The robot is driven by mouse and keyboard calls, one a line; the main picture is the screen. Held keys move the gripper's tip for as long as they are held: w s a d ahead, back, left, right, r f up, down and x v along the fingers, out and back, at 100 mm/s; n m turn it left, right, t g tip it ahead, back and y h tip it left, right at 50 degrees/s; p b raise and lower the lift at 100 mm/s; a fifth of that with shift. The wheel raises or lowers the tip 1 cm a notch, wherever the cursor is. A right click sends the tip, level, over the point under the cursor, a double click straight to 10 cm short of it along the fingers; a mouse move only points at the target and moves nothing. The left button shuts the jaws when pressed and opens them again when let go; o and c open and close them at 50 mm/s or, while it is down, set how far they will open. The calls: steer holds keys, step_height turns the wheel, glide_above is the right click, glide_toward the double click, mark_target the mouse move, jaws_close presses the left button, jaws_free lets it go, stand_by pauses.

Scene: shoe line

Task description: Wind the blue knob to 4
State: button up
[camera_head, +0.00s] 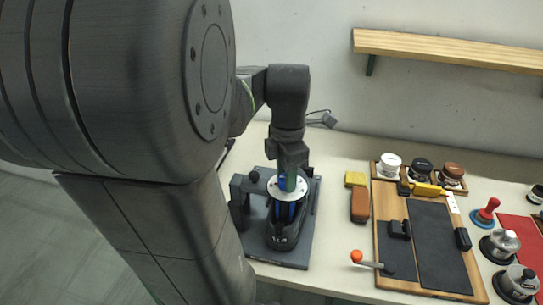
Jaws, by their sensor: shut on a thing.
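A dark upright part with a ball top (254,176) stands on the plate's left side.
Right of the plate lie a yellow block (355,179) and a brown block (360,206). An orange-tipped lever (357,256) reaches left from a wooden board (409,283) with dark mats. Several round tins stand behind it, and a red-handled stamp (487,211) to its right.

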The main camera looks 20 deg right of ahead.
steer(key=m+p, duration=0.1)
steer(key=m, duration=0.4)
steer(key=shift+w+r+p, duration=0.1)
steer(key=shift+p, duration=0.2)
steer(key=m+p, duration=0.1)
steer(key=m, duration=0.3)
steer(key=shift+d+m, duration=0.1)
steer(key=shift+m, duration=0.2)
steer(key=m+p, duration=0.1)
steer(key=m, duration=0.4)
steer(key=shift+w, duration=0.1)
steer(key=m, duration=0.5)
steer(key=shift+d+p, duration=0.15)
steer(key=shift+p, duration=0.25)
steer(key=m, duration=0.4)
steer(key=shift+m, duration=0.3)
steer(key=m+p, duration=0.1)
steer(key=m, duration=0.4)
steer(key=shift+d, duration=0.15)
steer(key=m, duration=0.4)
steer(key=shift+m, duration=0.4)
steer(key=shift+s+m+p, duration=0.2)
steer(key=shift+m+p, duration=0.1)
steer(key=shift+m, duration=2)
